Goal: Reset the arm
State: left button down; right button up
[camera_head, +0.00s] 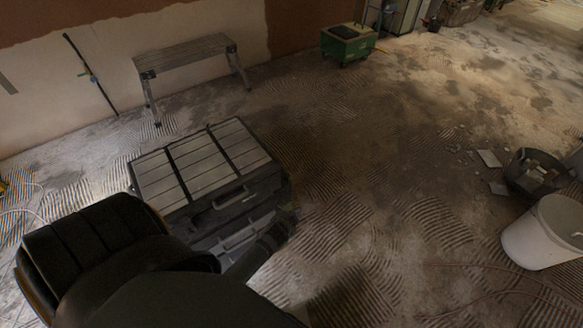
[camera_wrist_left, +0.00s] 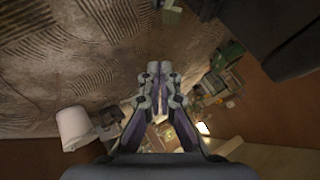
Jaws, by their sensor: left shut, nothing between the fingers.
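My left arm enters the head view from the lower left, large and dark. Its gripper (camera_head: 284,222) shows small and dim beside the right side of the toolbox; whether it touches the box I cannot tell. In the left wrist view the two fingers of my left gripper (camera_wrist_left: 159,78) lie together, shut, with nothing between them. The wrist view looks out over the floor and the room, which appears tilted over. My right gripper is in neither view.
A dark stacked toolbox (camera_head: 205,165) with a slatted lid stands close to my left arm. Behind it is a step bench (camera_head: 185,55). A green wheeled box (camera_head: 347,45) stands farther back. A white bucket (camera_head: 540,235) and a dark tub (camera_head: 530,175) are at right. The middle floor is clear.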

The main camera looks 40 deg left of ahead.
pick_arm(q)
jog(key=shift+s+d+r, duration=0.45)
jog(key=shift+s+r, duration=0.1)
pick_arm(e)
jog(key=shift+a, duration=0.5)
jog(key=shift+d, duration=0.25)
pick_arm(q)
jog(key=s+f+n+g+h+p, duration=0.15)
jog(key=s+f+g, duration=0.25)
jog(key=s+f, duration=1.2)
jog(key=s+f+n+g, duration=0.1)
jog(key=s+f, duration=0.3)
jog(key=s, duration=0.4)
jog(key=s+f+n+g, duration=0.2)
jog(key=s+f+n, duration=0.1)
jog(key=s, duration=0.6)
jog(key=shift+a+f, duration=0.4)
jog(key=shift+f, duration=0.5)
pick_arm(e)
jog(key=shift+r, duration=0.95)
